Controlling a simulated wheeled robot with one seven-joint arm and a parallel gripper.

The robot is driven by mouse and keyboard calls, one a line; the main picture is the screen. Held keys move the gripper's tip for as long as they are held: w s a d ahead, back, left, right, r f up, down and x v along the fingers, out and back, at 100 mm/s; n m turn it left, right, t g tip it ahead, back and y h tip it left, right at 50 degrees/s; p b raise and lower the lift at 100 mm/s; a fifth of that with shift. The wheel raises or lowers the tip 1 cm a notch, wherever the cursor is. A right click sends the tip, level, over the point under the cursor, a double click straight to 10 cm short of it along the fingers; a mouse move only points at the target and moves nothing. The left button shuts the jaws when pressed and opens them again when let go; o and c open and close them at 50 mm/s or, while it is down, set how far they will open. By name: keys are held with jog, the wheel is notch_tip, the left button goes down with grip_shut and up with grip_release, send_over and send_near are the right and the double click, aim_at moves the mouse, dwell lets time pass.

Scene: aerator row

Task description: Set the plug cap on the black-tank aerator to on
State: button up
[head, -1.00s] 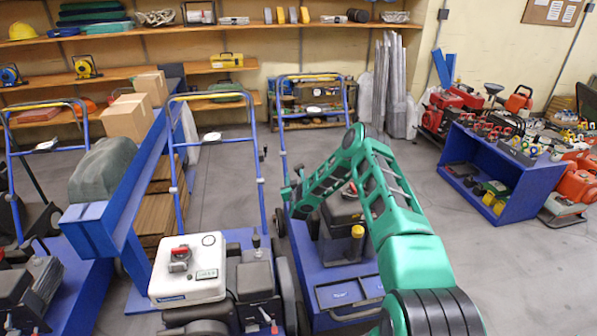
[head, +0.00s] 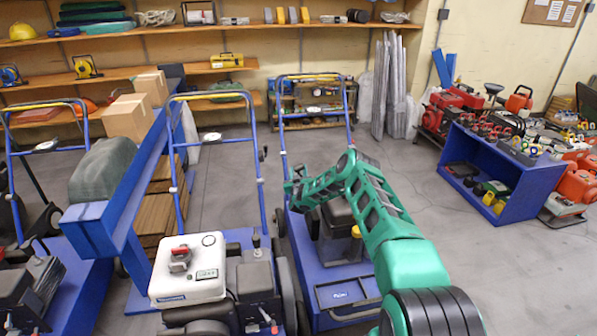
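A blue aerator (head: 345,292) with a black tank (head: 340,216) stands at the centre right, partly behind my green arm. A yellow cap (head: 356,231) shows at the tank's lower right. The tank's top is mostly covered by my arm, and I cannot make out the plug cap. My gripper (head: 292,193) is at the far end of the arm, up and left of the black tank, near the blue handle. It is small and dark here, and its fingers cannot be told apart.
A white-tank aerator (head: 188,268) with a red-topped cap stands close on the left. Another dark-engined machine (head: 38,290) is at the far left. A blue shelf unit (head: 520,185) with tools stands at the right. Grey floor (head: 440,240) between it and my arm is clear.

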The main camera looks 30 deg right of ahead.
jog(key=shift+x, duration=0.9)
